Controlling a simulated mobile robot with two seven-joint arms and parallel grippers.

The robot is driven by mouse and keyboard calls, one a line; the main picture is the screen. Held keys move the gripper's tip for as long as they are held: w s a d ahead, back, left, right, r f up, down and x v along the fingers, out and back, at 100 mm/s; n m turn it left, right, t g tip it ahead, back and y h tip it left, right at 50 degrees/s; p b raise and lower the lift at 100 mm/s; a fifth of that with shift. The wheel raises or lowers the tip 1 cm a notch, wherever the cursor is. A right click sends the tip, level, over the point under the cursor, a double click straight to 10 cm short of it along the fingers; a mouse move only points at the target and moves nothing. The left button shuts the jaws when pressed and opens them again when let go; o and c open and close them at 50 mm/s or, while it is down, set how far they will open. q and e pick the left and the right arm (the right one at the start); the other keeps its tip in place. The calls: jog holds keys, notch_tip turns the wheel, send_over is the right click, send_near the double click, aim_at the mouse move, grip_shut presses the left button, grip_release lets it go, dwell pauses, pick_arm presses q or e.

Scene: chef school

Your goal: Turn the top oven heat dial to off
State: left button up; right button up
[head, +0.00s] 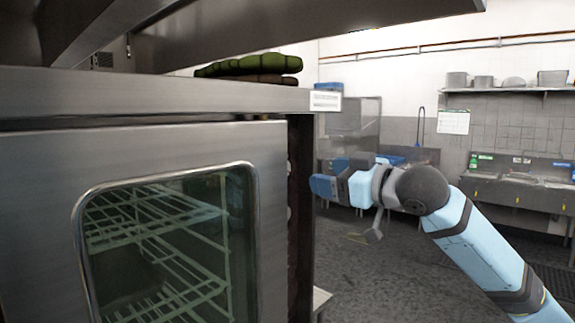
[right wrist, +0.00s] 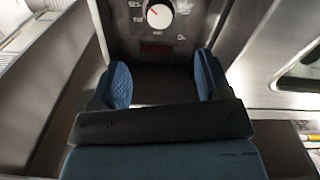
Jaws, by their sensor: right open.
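The oven (head: 180,150) fills the left of the head view, its steel door shut, with wire racks behind the glass. Its dark control panel is seen almost edge-on at the right end, so the dials cannot be read there. In the right wrist view a round white dial (right wrist: 159,16) with a red mark sits on the panel at the top of the picture. My right gripper (head: 324,185) is beside the panel. In the right wrist view its blue fingers (right wrist: 164,82) are apart with nothing between them, and the dial lies beyond them. My left gripper is out of view.
Green padded items (head: 248,66) lie on top of the oven, under a steel hood (head: 250,30). A sink counter (head: 520,185) and a wall shelf with pots (head: 510,90) stand at the far right. The floor between is mostly clear.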

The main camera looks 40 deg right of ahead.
aim_at(290, 169)
jog(key=w+p, duration=0.1)
jog(key=w, duration=0.2)
jog(key=w+p, duration=0.1)
jog(key=w, duration=0.3)
jog(key=w+p, duration=0.1)
jog(key=w, duration=0.2)
jog(key=shift+w+a+f+p, duration=0.1)
jog(key=shift+w+a+p, duration=0.15)
jog(key=shift+a+p, duration=0.15)
jog(key=shift+c, duration=0.4)
jog(key=c, duration=0.8)
jog(key=shift+c, duration=0.2)
